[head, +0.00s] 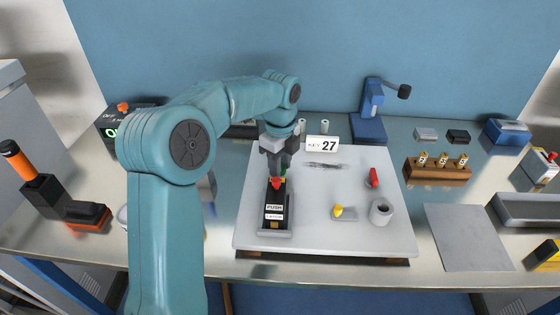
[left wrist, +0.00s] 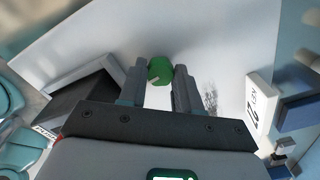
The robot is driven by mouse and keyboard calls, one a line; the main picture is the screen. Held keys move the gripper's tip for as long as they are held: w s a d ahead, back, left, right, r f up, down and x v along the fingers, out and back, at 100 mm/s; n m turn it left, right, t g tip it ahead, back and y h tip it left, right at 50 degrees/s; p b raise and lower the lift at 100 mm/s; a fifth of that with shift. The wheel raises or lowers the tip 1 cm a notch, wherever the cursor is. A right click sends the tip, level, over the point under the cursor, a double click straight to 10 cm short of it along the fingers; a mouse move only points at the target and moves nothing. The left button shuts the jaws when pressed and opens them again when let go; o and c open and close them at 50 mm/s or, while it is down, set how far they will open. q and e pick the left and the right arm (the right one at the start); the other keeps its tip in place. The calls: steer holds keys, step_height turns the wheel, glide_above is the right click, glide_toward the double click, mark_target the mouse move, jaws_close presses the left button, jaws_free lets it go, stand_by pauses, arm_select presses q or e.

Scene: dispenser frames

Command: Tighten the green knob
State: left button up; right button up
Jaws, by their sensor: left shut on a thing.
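The green knob (left wrist: 160,70) sits between the two fingertips of my left gripper (left wrist: 160,74) in the left wrist view. A pale mark shows on its face. In the head view my left gripper (head: 279,163) points down over the left part of the white board (head: 340,240), behind the black PUSH block. The knob is mostly hidden there, with only a sliver of green showing. The gripper is shut on the knob. My right gripper is not in view.
The PUSH block (head: 274,212), with a red part at its top, stands just in front of the gripper. A "27" sign (head: 323,147) stands close behind to the right. A red handle (head: 373,178), yellow knob (head: 338,211) and grey ring (head: 381,211) are further right.

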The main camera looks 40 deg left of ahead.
arm_select(q)
steer(key=n, duration=0.1)
steer(key=n+p, duration=0.1)
steer(key=n, duration=0.1)
steer(key=shift+r+n, duration=0.2)
steer(key=shift+n, duration=0.1)
steer(key=n+p, duration=0.1)
steer(key=n, duration=0.3)
steer(key=shift+n, duration=0.3)
steer(key=n, duration=0.4)
steer(key=shift+w+n, duration=0.1)
steer(key=shift+n, duration=0.2)
steer(key=n, duration=0.4)
steer(key=shift+n, duration=0.3)
steer(key=shift+a, duration=0.1)
steer(key=o, duration=1)
steer(key=shift+o, duration=0.3)
steer(key=shift+f, duration=0.1)
